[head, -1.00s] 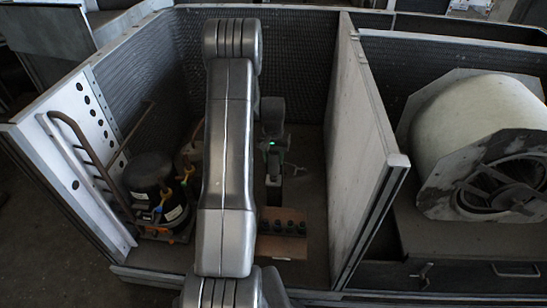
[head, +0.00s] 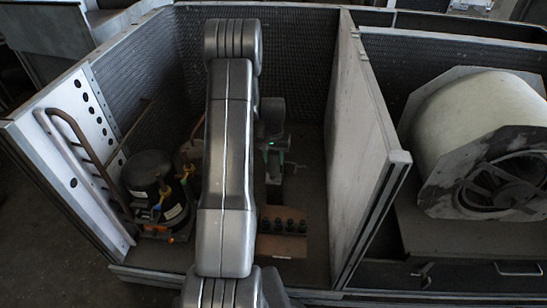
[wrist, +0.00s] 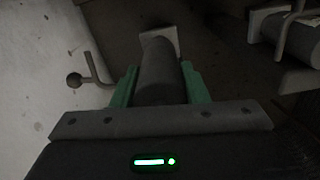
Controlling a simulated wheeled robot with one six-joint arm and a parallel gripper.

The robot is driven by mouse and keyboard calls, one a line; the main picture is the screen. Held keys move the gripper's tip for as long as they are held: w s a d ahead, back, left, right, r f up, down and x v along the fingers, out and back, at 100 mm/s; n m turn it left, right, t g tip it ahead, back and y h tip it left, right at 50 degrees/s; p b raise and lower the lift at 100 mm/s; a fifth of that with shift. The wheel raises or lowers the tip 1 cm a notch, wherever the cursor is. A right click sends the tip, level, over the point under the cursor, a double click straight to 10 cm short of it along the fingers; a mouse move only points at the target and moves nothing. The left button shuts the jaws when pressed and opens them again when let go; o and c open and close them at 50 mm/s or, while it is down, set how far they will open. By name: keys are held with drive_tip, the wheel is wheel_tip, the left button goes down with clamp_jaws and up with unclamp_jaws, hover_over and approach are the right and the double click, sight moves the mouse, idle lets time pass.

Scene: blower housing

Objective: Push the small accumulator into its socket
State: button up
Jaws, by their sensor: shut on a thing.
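My gripper (wrist: 159,88) has two green fingers, shut on the sides of a dark grey cylinder, which I take to be the small accumulator (wrist: 160,62). The cylinder points away from the wrist camera. Its far end is at a pale block (wrist: 146,33); I cannot tell whether this block is the socket or whether they touch. In the head view my gripper (head: 274,172) is low inside the middle bay, right of my arm. The cylinder there is dark and hard to make out.
A pale partition (head: 360,140) stands to the right, with a large drum-shaped blower (head: 470,120) beyond it. A black compressor (head: 150,180) and copper-coloured pipes (head: 85,150) are at the left. A brown board (head: 283,245) with several dark knobs lies in front of my gripper.

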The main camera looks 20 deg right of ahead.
sight(274, 152)
drive_tip(key=shift+f, duration=0.2)
idle(0.4)
drive_tip(key=shift+f+b, duration=0.3)
drive_tip(key=shift+b, duration=0.1)
drive_tip(key=shift+f, duration=0.1)
idle(0.4)
idle(0.4)
drive_tip(key=o, duration=1.8)
drive_tip(key=shift+r+p, duration=1.75)
drive_tip(key=shift+r, duration=1.75)
drive_tip(key=shift+f, duration=0.1)
